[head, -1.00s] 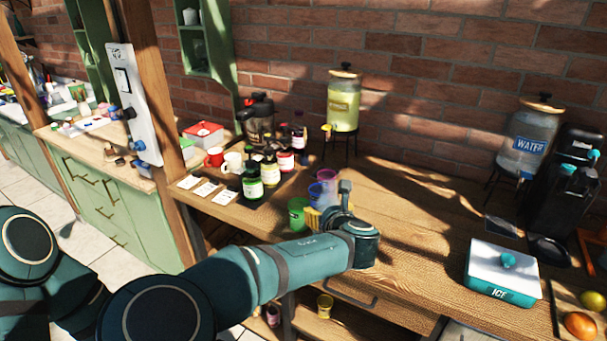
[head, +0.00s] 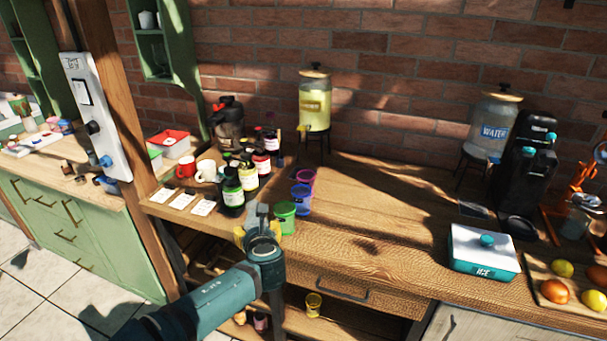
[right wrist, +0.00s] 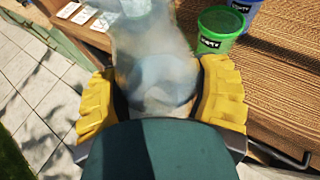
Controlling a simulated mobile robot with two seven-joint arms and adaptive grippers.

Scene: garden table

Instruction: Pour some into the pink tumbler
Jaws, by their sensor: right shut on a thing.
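The pink tumbler (head: 306,177) stands on the wooden table, at the back of a short row. A blue tumbler (head: 301,196) is in front of it, then a green tumbler (head: 285,214). My right gripper (head: 257,232) is at the table's front edge, left of the green tumbler. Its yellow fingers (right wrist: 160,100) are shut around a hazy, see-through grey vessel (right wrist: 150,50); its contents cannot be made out. The vessel also shows as a grey shape in the head view (head: 262,212). The green tumbler also shows in the right wrist view (right wrist: 219,30). My left gripper is out of view.
Several dark bottles (head: 232,195), mugs (head: 206,171) and cards (head: 183,201) stand or lie to the left. A yellow dispenser (head: 314,104) and a water dispenser (head: 492,130) stand at the back. An ice box (head: 484,252) is at right. Mid-table is clear.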

